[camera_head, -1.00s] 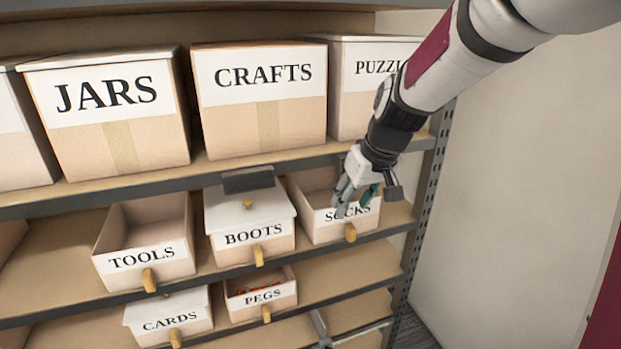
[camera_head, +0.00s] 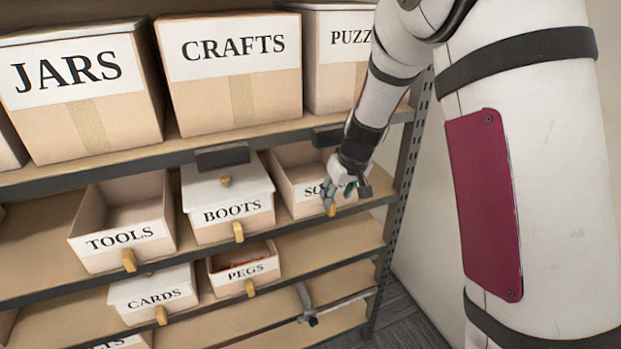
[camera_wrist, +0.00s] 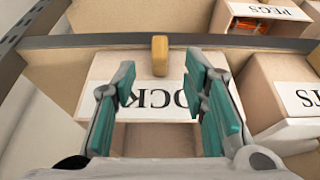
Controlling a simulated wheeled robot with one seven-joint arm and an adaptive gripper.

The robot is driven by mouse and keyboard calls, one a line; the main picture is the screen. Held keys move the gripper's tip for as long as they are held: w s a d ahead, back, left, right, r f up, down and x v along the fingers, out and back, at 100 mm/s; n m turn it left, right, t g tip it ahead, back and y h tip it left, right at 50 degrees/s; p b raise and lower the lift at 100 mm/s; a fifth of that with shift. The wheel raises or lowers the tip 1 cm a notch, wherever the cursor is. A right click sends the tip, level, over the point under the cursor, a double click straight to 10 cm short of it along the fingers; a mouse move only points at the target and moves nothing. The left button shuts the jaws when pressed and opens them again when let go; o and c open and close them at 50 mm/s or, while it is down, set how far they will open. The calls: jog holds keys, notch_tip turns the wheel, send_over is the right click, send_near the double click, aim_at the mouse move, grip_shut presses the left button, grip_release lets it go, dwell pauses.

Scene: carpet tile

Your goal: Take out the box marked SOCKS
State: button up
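The SOCKS box (camera_head: 289,184) is an open-topped, cream-coloured box with a white label and a yellow handle, at the right end of the middle shelf. My gripper (camera_head: 338,193) is in front of and over its label, hiding most of the word. In the wrist view the SOCKS label (camera_wrist: 158,98) is upside down and partly covered by my fingers. My gripper (camera_wrist: 162,78) is open there, with its teal pads apart and nothing between them. The yellow handle (camera_wrist: 160,55) lies just beyond the fingertips, roughly centred between them. I cannot tell whether any finger touches the box.
The lidded BOOTS box (camera_head: 228,193) stands close beside it on the left, with the open TOOLS box (camera_head: 84,222) further left. The PEGS box (camera_head: 217,280) and CARDS box (camera_head: 128,294) sit below. A shelf upright (camera_head: 401,170) stands close on the right.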

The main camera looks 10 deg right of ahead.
aim_at(334, 204)
jog(key=shift+p+x, duration=0.3)
jog(key=shift+x, duration=2.2)
jog(key=shift+s, duration=0.1)
grip_shut()
